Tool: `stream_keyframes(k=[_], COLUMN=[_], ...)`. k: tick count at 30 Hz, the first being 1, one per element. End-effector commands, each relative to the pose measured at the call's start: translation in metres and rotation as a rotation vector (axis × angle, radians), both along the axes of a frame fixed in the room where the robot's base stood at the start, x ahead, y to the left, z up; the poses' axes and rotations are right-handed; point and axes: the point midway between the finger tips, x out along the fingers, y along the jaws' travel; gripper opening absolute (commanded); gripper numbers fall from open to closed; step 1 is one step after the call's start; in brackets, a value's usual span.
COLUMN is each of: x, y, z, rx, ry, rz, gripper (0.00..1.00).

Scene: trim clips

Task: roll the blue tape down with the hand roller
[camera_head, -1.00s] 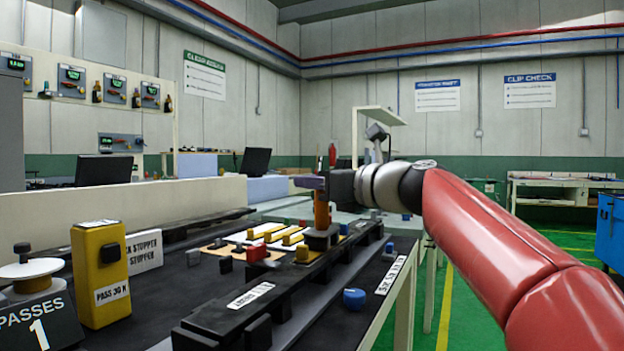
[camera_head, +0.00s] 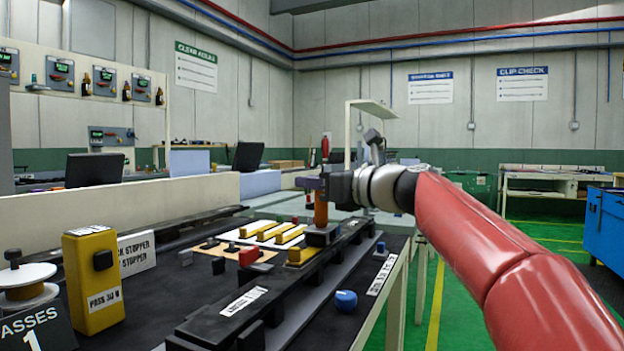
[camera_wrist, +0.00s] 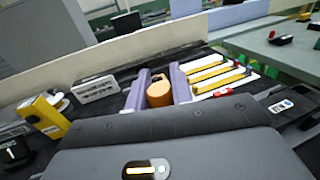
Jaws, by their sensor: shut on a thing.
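My gripper (camera_head: 312,184) is shut on the hand roller, whose orange handle (camera_head: 321,208) stands upright between the purple fingers. The roller's dark base (camera_head: 322,236) is low at the far part of the long black rail, beside a yellow block (camera_head: 301,256). I cannot tell whether it presses on the rail. In the wrist view my gripper (camera_wrist: 160,88) has one finger on each side of the orange handle (camera_wrist: 159,94); the roller's lower part is hidden. I cannot make out the blue tape in either view.
The black rail (camera_head: 215,326) runs along the table's right side with a blue knob (camera_head: 346,300) beside it. A yellow box (camera_head: 93,285), a spool (camera_head: 25,283) and a red block (camera_head: 248,257) stand to the left. White panels with yellow strips (camera_head: 268,231) lie behind. The dark mat is partly clear.

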Motion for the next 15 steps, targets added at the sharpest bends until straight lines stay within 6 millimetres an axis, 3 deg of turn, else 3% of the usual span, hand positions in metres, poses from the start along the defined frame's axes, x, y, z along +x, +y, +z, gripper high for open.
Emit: stream_keyframes(k=[1, 15], x=[0.005, 0.020], y=[-0.001, -0.006], z=[-0.006, -0.006], rx=[-0.006, -0.006], ry=[0.011, 0.011], rz=[0.001, 0.001], gripper=[0.00, 0.00])
